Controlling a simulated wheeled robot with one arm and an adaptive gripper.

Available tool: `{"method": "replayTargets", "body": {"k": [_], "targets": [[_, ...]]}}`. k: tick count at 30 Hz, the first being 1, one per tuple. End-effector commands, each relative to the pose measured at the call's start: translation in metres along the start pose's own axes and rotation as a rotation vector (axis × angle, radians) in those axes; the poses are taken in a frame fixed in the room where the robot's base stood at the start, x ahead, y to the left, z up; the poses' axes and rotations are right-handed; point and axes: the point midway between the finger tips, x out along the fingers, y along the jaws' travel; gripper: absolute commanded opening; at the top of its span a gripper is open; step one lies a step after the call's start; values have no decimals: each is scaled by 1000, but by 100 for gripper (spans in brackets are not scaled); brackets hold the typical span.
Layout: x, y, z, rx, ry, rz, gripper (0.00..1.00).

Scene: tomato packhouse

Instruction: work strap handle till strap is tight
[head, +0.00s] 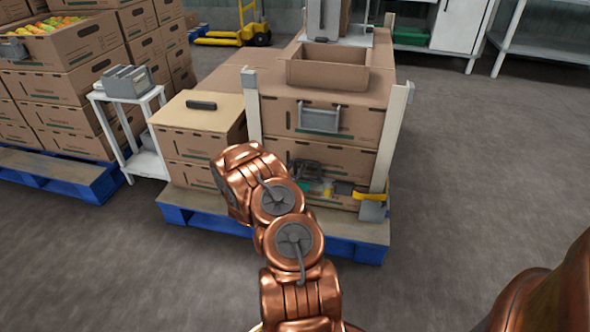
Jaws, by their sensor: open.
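A pallet stack of cardboard boxes (340,122) stands ahead between pale corner posts (397,125). A short length of yellow strap (372,196) shows low at the stack's front right, at the foot of the right post. My copper arm reaches up to the stack's front. My dark gripper (306,170) is small in the picture, in front of the lower boxes, left of the yellow strap; its jaws are open. Small green, red and dark parts show just below it, too small to make out. I cannot clearly tell the strap handle or whether the gripper touches it.
A blue pallet (340,237) lies under the stack. A lower box pile (205,125) stands left, with a dark object (202,105) on top. A white stand (140,125) is beside it. Full box stacks fill the far left. The floor at right is clear.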

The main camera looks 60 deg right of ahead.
Motion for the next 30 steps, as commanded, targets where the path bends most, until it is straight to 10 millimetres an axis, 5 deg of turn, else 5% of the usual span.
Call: {"method": "replayTargets", "body": {"k": [4,15,30], "targets": [[0,0,0,0,0,0,39],[0,0,0,0,-1,1,0],[-3,1,1,-2,-2,2,0]]}}
